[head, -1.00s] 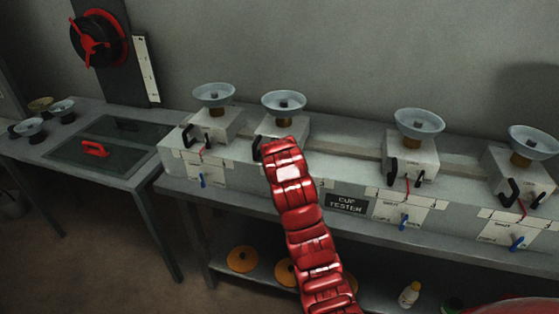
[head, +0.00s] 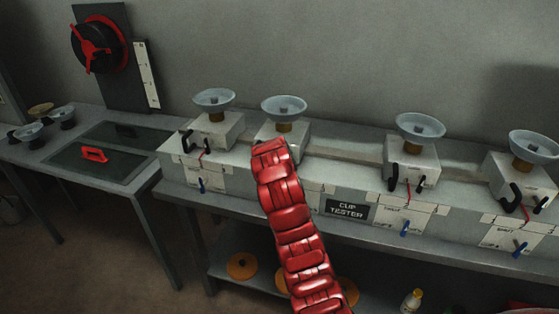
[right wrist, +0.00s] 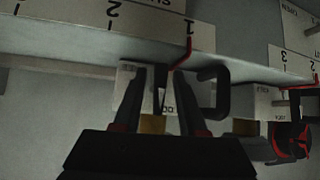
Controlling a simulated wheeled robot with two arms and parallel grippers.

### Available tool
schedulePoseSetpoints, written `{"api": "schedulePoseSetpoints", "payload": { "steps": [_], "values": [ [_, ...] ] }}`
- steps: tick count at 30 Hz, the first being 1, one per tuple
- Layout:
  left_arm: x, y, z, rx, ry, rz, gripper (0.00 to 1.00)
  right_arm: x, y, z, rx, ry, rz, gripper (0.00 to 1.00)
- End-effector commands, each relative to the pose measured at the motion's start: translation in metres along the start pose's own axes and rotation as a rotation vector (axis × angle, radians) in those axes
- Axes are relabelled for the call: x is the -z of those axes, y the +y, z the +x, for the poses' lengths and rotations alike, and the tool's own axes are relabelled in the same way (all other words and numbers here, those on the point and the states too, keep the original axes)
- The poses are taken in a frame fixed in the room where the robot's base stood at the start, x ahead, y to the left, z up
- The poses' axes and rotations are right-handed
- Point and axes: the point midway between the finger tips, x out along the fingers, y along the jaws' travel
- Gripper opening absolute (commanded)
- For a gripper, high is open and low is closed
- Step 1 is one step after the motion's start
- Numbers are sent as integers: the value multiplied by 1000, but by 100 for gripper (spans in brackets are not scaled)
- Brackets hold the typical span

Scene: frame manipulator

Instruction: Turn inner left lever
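The cup tester (head: 240,179) is a long grey box with several cup stands on top. The inner left stand (head: 272,128), second from the left, carries a pale blue cup (head: 284,106). My red right arm hides its front and blue lever in the head view. In the right wrist view my right gripper (right wrist: 161,82) has its two dark fingers apart, in front of a white label. A thin dark piece (right wrist: 162,98) shows between them; I cannot tell whether it is touched. A black bent handle (right wrist: 217,92) is just right of the fingers. My left gripper is not in view.
A side table (head: 80,165) with a red handle (head: 94,154) stands left. Orange discs (head: 242,266) lie on the lower shelf.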

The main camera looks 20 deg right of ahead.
Motion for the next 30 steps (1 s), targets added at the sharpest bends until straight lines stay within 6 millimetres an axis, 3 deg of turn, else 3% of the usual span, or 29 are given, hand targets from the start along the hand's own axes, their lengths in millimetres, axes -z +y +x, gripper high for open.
{"api": "schedulePoseSetpoints", "payload": {
  "steps": [13,17,22,24,30],
  "values": [
    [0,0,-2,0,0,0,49,2,-1,-6,3,6,1,51],
    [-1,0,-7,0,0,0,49,0,-1,-22,2,6,1,51],
    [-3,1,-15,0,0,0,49,1,-1,-63,5,9,2,51],
    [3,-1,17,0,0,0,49,9,0,-80,0,2,-2,51],
    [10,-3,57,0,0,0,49,8,0,-105,-1,-2,-4,51]
  ]
}}
